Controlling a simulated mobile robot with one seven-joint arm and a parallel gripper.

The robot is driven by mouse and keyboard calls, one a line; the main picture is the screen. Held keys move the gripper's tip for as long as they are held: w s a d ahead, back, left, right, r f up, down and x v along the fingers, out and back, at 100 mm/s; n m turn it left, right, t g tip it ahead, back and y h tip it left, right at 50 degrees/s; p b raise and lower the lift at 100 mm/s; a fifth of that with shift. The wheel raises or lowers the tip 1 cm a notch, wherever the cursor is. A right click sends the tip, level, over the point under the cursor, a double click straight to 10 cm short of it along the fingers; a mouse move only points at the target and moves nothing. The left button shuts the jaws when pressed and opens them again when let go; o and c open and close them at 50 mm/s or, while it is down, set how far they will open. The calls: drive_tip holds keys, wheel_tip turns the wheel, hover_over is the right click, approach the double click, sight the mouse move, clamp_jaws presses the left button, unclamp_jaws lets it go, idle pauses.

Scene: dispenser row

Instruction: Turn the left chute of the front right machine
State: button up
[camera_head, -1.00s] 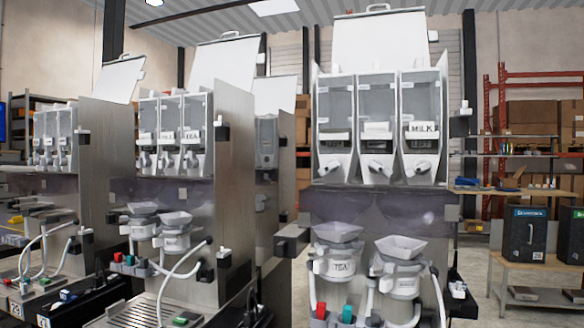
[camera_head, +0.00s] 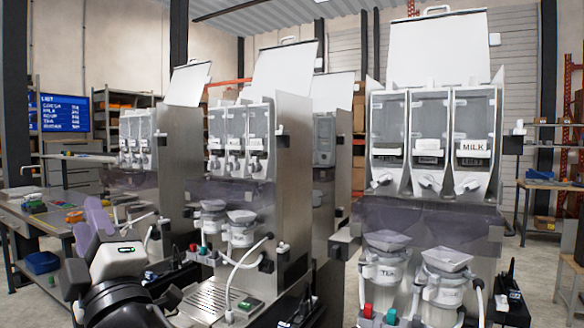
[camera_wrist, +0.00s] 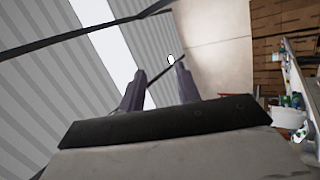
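The front right machine (camera_head: 430,215) stands at the right of the head view, with three clear canisters side by side. Its left chute (camera_head: 382,180) is a small grey spout under the left canister. The middle chute (camera_head: 430,183) and the right chute (camera_head: 467,185), under the MILK label, sit beside it. My gripper (camera_head: 96,218) is at the lower left of the head view, far to the left of this machine and raised. In the wrist view its two fingers (camera_wrist: 160,85) stand apart with nothing between them, against the ceiling and wall.
Another dispenser machine (camera_head: 240,170) stands between my gripper and the front right machine, with a third behind it. Two funnel-topped cups (camera_head: 387,265) sit below the chutes. A workbench (camera_head: 50,220) with small items is at the left, below a blue screen (camera_head: 65,112).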

drive_tip(key=w+d+r+m+t+h+p, duration=0.2)
drive_tip(key=w+d+t+h, duration=0.1)
drive_tip(key=w+d+h, duration=0.45)
drive_tip(key=m+g+h+p, duration=0.4)
drive_tip(key=g+h, duration=0.2)
drive_tip(key=h, duration=1.3)
approach(381, 181)
drive_tip(key=p+x, duration=0.4)
drive_tip(key=x, duration=0.3)
drive_tip(key=shift+w+d+r+p, duration=0.1)
drive_tip(key=shift+p, duration=0.2)
drive_tip(key=shift+w+d, duration=0.25)
drive_tip(key=shift+w, duration=0.1)
clamp_jaws()
